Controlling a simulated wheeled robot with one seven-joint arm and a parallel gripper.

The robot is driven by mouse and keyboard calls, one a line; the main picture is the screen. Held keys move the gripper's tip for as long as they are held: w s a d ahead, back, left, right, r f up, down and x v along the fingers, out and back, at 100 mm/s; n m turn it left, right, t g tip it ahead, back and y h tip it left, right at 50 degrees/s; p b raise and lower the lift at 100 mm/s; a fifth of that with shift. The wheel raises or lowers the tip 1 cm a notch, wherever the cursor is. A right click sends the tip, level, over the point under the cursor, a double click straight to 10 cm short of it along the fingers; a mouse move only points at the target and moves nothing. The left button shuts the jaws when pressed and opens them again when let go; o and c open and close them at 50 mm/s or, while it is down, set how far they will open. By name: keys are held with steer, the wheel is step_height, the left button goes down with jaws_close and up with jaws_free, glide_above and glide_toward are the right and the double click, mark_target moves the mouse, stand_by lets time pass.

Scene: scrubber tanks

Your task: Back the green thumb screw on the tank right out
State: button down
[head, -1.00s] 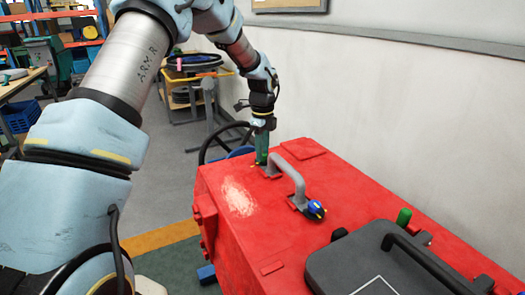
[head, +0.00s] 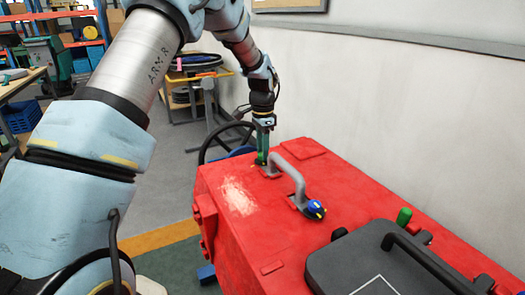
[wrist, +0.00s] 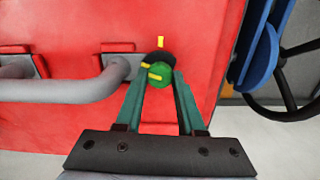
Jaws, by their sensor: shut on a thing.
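The green thumb screw (wrist: 160,75) shows in the wrist view with a dark round collar beside it and yellow marks on and near it. It sits on the top of the red tank (head: 240,215), near its far left end. My gripper (head: 262,162) points down over that spot, and its green fingers are shut on the screw's head. In the wrist view the fingertips of my gripper (wrist: 160,78) lie on either side of the head. In the head view the fingers mostly hide the screw. How far it is threaded in cannot be told.
A grey handle (head: 290,175) stands close beside the screw, with a blue knob (head: 315,209) at its near end. A black lid (head: 370,265) with a handle and a green cylinder (head: 404,216) are nearer.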

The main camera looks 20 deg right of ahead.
steer(key=n, duration=0.4)
steer(key=shift+f+n, duration=0.1)
steer(key=shift+n, duration=0.2)
steer(key=n, duration=0.5)
steer(key=shift+s+a, duration=0.1)
steer(key=n, duration=0.5)
steer(key=shift+f, duration=0.1)
steer(key=n+p, duration=0.1)
steer(key=n, duration=0.4)
steer(key=n+p, duration=0.1)
steer(key=n, duration=0.4)
steer(key=shift+p, duration=0.35)
steer(key=n+p, duration=0.1)
steer(key=n, duration=0.4)
steer(key=shift+p, duration=0.4)
steer(key=n+p, duration=0.2)
steer(key=n, duration=0.3)
steer(key=shift+n, duration=0.4)
steer(key=shift+n+p, duration=0.85)
steer(key=shift+n, duration=1.35)
